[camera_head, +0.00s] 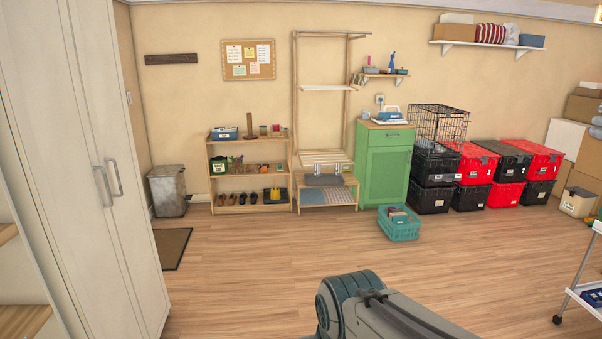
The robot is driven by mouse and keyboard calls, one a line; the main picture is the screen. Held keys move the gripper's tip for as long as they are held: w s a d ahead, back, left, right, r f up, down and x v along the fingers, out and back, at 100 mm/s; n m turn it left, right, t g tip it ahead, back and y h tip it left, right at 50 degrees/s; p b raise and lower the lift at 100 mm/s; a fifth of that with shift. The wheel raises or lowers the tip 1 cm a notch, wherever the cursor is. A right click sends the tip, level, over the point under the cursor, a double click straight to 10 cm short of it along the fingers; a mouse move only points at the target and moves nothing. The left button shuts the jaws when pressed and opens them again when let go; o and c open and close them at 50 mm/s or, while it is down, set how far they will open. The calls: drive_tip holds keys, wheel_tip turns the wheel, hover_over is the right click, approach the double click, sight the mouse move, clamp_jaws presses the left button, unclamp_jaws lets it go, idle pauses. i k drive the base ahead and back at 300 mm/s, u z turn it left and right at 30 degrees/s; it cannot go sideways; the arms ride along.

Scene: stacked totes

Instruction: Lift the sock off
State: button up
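I cannot make out a sock anywhere in this view; it may be hidden or too small to tell. Stacked totes stand against the back wall at the right, some with black bodies and some with red. A red tote (477,169) and a black-lidded tote (503,160) are in the upper row. A black tote (430,197) is at the bottom left of the stacks. A wire crate (438,124) stands on the leftmost stack. Part of my arm shows at the bottom centre, far from the totes. My gripper is out of view.
A green cabinet (388,172) stands left of the totes, with a teal basket (400,231) on the floor before it. Shelves (250,171) line the wall further left. A trolley (581,281) is at the right edge. The middle floor is clear.

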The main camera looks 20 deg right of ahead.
sight(317, 172)
drive_tip(key=u, duration=0.05)
drive_tip(key=i, duration=3.7)
drive_tip(key=z, duration=0.35)
drive_tip(key=i, duration=1.6)
drive_tip(key=z, duration=0.6)
drive_tip(key=i, duration=1.65)
drive_tip(key=z, duration=0.5)
drive_tip(key=i, duration=0.75)
drive_tip(key=z, duration=0.1)
